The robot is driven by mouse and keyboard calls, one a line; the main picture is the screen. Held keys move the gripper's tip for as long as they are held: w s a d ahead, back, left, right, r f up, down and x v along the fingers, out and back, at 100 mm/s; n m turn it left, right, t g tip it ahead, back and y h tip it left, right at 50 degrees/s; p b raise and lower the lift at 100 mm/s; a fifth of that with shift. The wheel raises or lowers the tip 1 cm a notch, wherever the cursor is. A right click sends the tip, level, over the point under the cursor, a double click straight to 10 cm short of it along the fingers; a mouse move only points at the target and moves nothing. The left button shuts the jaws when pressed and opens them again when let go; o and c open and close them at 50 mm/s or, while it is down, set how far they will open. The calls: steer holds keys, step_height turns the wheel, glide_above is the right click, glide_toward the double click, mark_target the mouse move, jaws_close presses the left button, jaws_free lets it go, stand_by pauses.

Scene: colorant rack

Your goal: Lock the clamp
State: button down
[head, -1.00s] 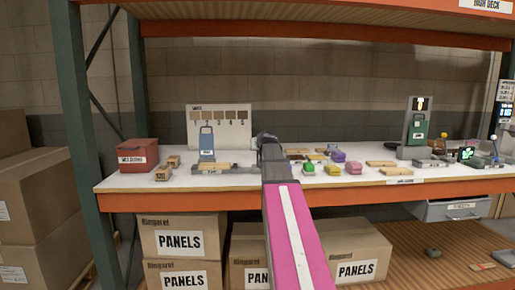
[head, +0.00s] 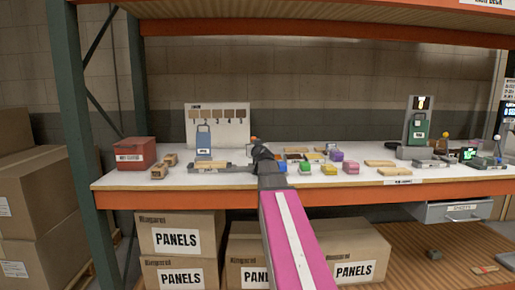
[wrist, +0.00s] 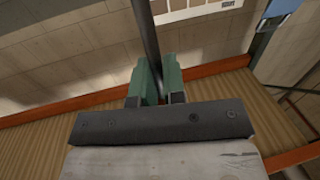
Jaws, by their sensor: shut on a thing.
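The clamp (head: 209,167) sits at the front left of the white bench in the head view, with a flat wooden piece on it and a blue tag-shaped block (head: 204,141) standing behind it. My gripper (head: 262,152) is just to its right, over the bench. In the wrist view, my gripper's green fingers (wrist: 157,82) are closed around a dark rod (wrist: 148,40), which looks like the clamp's lever. An orange knob (head: 253,139) shows just behind my gripper. My gripper hides the lever's grip point in the head view.
A red box (head: 134,153) stands at the left end of the bench. Coloured blocks, including a green one (head: 305,167) and a yellow one (head: 329,169), lie right of my gripper. A green-fronted station (head: 418,127) stands farther right. The upper shelf (head: 320,28) hangs overhead.

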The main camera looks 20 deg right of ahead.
steer(key=shift+r, duration=0.1)
steer(key=c, duration=1.2)
jaws_free()
steer(key=s, duration=0.7)
steer(key=s+a, duration=0.1)
steer(key=s, duration=0.2)
steer(key=shift+s, duration=0.4)
